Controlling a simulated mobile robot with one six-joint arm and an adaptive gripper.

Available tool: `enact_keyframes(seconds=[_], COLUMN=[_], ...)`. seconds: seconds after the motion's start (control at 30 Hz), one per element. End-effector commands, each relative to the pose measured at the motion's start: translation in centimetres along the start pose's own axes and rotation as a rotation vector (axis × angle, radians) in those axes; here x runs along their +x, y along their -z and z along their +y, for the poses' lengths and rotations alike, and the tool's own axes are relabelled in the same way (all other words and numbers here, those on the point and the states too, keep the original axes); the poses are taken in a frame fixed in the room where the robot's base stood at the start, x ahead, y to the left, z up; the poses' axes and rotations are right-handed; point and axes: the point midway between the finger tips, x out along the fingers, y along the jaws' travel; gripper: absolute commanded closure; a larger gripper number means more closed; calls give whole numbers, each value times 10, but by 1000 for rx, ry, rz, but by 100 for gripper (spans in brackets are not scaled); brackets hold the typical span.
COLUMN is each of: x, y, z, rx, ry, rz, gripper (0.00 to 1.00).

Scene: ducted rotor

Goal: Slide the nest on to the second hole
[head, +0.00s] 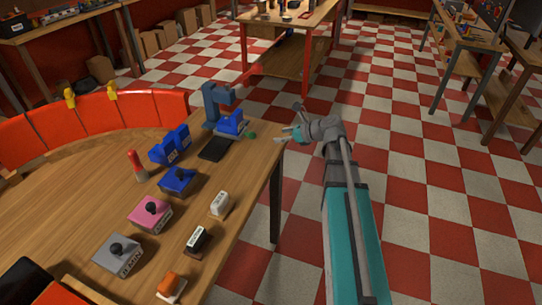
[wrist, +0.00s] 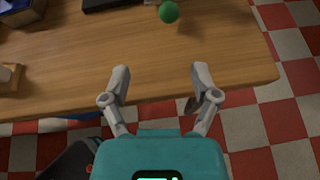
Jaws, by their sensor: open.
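A blue press-like fixture (head: 213,104) stands at the table's far right corner. A blue block (head: 231,122), which looks like the nest, sits on a pale plate at its foot. A green ball knob (head: 251,135) is beside the block, toward the table edge; it also shows at the top of the wrist view (wrist: 169,12). I cannot make out any holes. My gripper (head: 287,134) is open and empty, right of the knob and apart from it. In the wrist view its fingers (wrist: 160,78) are spread over the table edge, with the knob ahead of them.
A black pad (head: 213,148) lies in front of the fixture. Blue boxes (head: 171,145), several joystick and switch boxes and a red-topped post (head: 136,165) stand further left and nearer. Bare wood lies between my fingers and the knob. Open floor is right of the table.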

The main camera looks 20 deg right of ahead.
Motion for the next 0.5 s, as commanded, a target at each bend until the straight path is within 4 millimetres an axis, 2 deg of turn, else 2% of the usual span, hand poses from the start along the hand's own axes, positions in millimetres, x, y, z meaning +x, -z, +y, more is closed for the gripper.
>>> enact_keyframes(seconds=[0.5], x=[5], y=[-2], z=[45], rx=[-429], ry=[-110], rz=[183], gripper=[22])
